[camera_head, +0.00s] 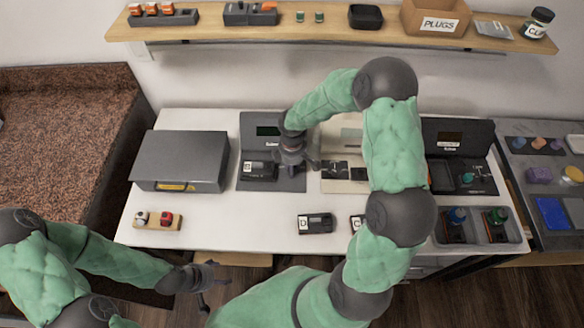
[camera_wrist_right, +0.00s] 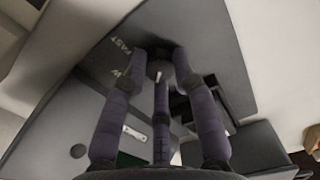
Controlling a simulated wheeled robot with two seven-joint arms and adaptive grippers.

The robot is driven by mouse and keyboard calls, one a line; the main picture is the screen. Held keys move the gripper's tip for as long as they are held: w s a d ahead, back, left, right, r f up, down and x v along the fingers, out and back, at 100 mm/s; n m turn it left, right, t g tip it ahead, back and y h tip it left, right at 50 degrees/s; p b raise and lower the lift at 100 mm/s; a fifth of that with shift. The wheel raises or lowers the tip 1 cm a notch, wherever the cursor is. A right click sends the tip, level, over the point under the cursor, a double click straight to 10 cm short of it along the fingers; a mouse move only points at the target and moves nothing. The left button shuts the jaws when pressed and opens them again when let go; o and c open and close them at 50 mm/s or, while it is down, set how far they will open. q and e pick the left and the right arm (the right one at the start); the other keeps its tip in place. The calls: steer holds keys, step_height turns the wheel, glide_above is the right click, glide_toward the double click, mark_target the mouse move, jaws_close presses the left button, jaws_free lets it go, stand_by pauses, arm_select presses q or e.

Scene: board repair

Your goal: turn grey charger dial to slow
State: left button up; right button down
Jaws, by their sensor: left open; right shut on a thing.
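The grey charger (camera_head: 251,121) stands on the white table with a dark green display on its upright back. My right gripper (camera_head: 297,168) is over its right side and hides the dial in the head view. In the right wrist view the three fingers of my right gripper (camera_wrist_right: 160,75) close around the dark round dial (camera_wrist_right: 154,52). A white mark shows near the dial. The word FAST (camera_wrist_right: 117,48) and a partly hidden label ending in W are on the charger's face (camera_wrist_right: 55,115). My left gripper (camera_head: 208,279) is open and empty in front of the table.
A battery pack (camera_head: 258,170) sits on the charger's left part. A grey case (camera_head: 182,155) stands to the left. A cream charger (camera_head: 345,187) and a dark charger (camera_head: 440,128) stand to the right. Battery D (camera_head: 314,223) lies in front, with free table around it.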

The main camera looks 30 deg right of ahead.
steer(key=m+b, duration=0.1)
steer(key=m, duration=0.3)
steer(key=shift+m, duration=0.3)
steer(key=shift+m+b, duration=0.7)
steer(key=shift+m, duration=1.2)
steer(key=c, duration=1)
jaws_free()
steer(key=shift+r, duration=0.1)
step_height(320, 180, up, 12)
steer(key=shift+f, duration=0.1)
